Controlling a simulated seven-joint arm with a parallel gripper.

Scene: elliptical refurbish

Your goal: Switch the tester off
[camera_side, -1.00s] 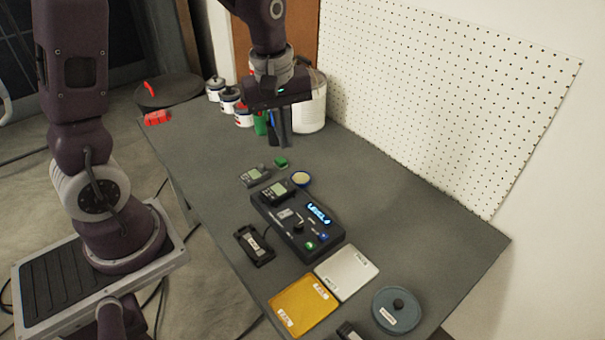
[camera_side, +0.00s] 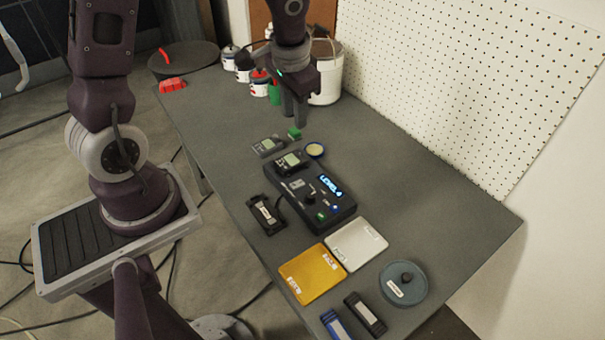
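The tester (camera_side: 335,211) is a dark box in the middle of the grey table. Its display (camera_side: 330,186) is lit blue and seems to read "LEVEL 4". A dark knob (camera_side: 310,200), a lit green button (camera_side: 320,217) and a blue button (camera_side: 334,209) show on its top. A small meter with a pale screen (camera_side: 289,161) sits at its far-left end. My gripper (camera_side: 295,122) points down over the far part of the table, behind the tester and apart from it. Its fingers look close together, with nothing seen between them; their opening is unclear.
A second meter (camera_side: 267,146), a green block (camera_side: 295,133) and a round tin (camera_side: 314,149) lie behind the tester. A black device (camera_side: 266,214) lies left. Yellow (camera_side: 312,274) and white (camera_side: 357,244) pads and a round lidded container (camera_side: 404,284) are in front. Cans and a white bucket (camera_side: 326,84) stand behind.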

